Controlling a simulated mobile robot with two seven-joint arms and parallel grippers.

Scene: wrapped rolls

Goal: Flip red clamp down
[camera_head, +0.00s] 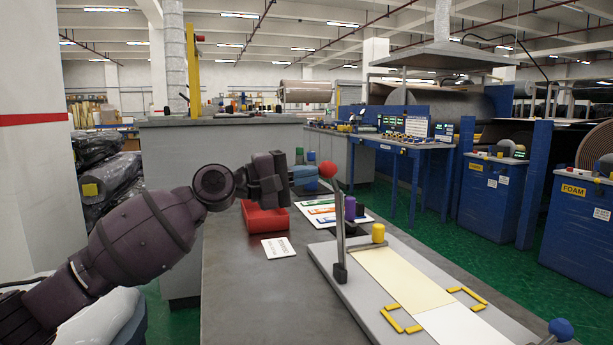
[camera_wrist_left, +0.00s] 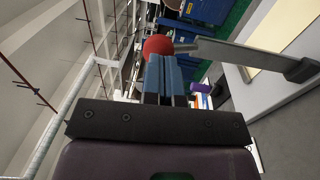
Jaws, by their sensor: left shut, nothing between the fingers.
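The red clamp is a grey metal lever (camera_head: 340,225) with a red ball knob (camera_head: 328,169) on top. It stands nearly upright from a dark pivot at the left edge of a light grey board (camera_head: 405,245). My left gripper (camera_head: 312,172) is shut and empty, with its blue fingers just left of the red knob. In the left wrist view the closed fingertips (camera_wrist_left: 165,62) lie right by the red knob (camera_wrist_left: 157,45), and the lever (camera_wrist_left: 240,52) runs off to the right. I cannot tell whether they touch. My right gripper is not in view.
The board holds a cream sheet (camera_head: 400,275), yellow corner pieces (camera_head: 400,318) and a yellow cylinder (camera_head: 378,233). A blue knob (camera_head: 560,329) shows at its near right. A red bin (camera_head: 265,218), a white card (camera_head: 279,248) and a purple bottle (camera_head: 350,208) stand nearby on the grey table (camera_head: 245,300).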

